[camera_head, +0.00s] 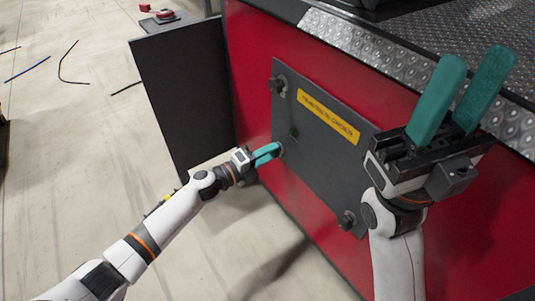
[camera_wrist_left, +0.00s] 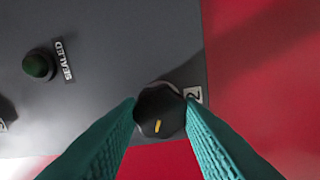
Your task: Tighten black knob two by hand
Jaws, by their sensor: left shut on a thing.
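Black knob two (camera_wrist_left: 160,112) sits at the edge of the dark grey panel (camera_wrist_left: 110,45), beside a label with a 2. Its yellow mark faces my left wrist camera. My left gripper (camera_head: 274,150) is shut on the knob, with one teal finger (camera_wrist_left: 105,145) on each side of it. In the head view the knob is mostly hidden by the fingers. My right gripper (camera_head: 476,62) is open and empty, raised in front of the machine's right side, with its teal fingers pointing up.
The panel on the red machine (camera_head: 250,40) also carries an upper black knob (camera_head: 277,85), a lower one (camera_head: 347,219) and a yellow label (camera_head: 328,117). A green part marked SEALED (camera_wrist_left: 38,66) is on it. A dark cabinet (camera_head: 185,90) stands left; cables lie on the floor.

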